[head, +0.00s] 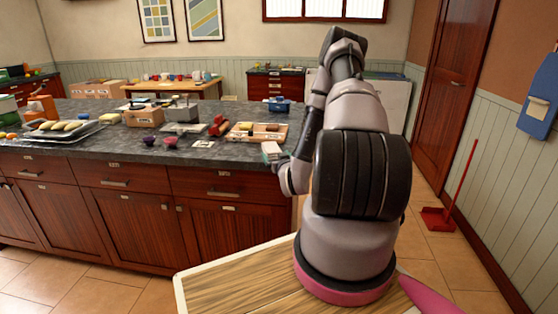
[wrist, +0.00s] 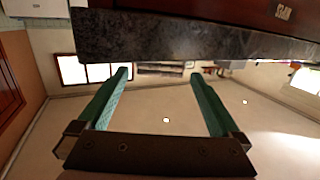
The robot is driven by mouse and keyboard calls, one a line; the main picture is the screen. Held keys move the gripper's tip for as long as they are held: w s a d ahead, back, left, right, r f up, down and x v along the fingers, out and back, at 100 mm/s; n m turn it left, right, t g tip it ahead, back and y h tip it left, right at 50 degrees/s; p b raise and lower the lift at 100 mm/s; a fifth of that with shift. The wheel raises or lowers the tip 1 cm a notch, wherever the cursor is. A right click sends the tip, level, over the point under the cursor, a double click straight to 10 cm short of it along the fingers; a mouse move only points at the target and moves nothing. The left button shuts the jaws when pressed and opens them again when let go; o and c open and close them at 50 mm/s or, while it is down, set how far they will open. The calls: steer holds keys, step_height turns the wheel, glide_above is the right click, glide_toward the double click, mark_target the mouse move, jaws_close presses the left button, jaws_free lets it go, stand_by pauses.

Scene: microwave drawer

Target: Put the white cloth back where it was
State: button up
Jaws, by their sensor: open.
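My gripper (wrist: 158,73) is open in the wrist view, its two green fingers wide apart with nothing between them. The dark stone edge of the counter (wrist: 190,38) runs across the top of that view, close to the fingers. In the head view my arm bends down to the counter's right end, and the fingers are hard to make out there. A small flat white piece (head: 203,144) lies on the counter; I cannot tell whether it is the white cloth. No cloth is clear in the wrist view.
The counter (head: 235,155) holds a wooden tray (head: 240,138) with food, a cardboard box (head: 144,117), small purple bowls (head: 170,142) and a blue container (head: 279,105). Dark wood cabinets (head: 130,220) stand below. Tiled floor (head: 438,250) is open at right, near a red dustpan (head: 437,218).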

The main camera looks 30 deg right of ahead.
steer(key=f+v, duration=0.1)
steer(key=v, duration=0.3)
steer(key=shift+g, duration=0.5)
steer(key=w+r, duration=0.1)
steer(key=r, duration=0.1)
steer(key=w+r, duration=0.1)
steer(key=r, duration=0.1)
steer(key=w+d+r, duration=0.1)
steer(key=r, duration=0.1)
steer(key=shift+r, duration=0.15)
steer(key=s+a+r+g+y, duration=0.1)
steer(key=a+r+g, duration=0.15)
steer(key=r, duration=0.65)
steer(key=s+a+r+g, duration=0.2)
steer(key=a+r, duration=0.1)
steer(key=r, duration=0.7)
steer(key=s+a+r+g+y, duration=0.1)
steer(key=s+a+r, duration=0.3)
steer(key=s, duration=0.4)
steer(key=s+a+r+m+g+y, duration=0.1)
steer(key=s+a+r+y, duration=0.1)
steer(key=s, duration=0.7)
steer(key=s+a+r+g+y, duration=0.1)
steer(key=s+a+r+g, duration=0.1)
steer(key=s+a+r, duration=0.3)
steer(key=s+r, duration=0.2)
steer(key=s, duration=0.1)
steer(key=shift+s+a+m, duration=0.3)
steer(key=shift+s+m, duration=0.05)
steer(key=shift+m, duration=0.05)
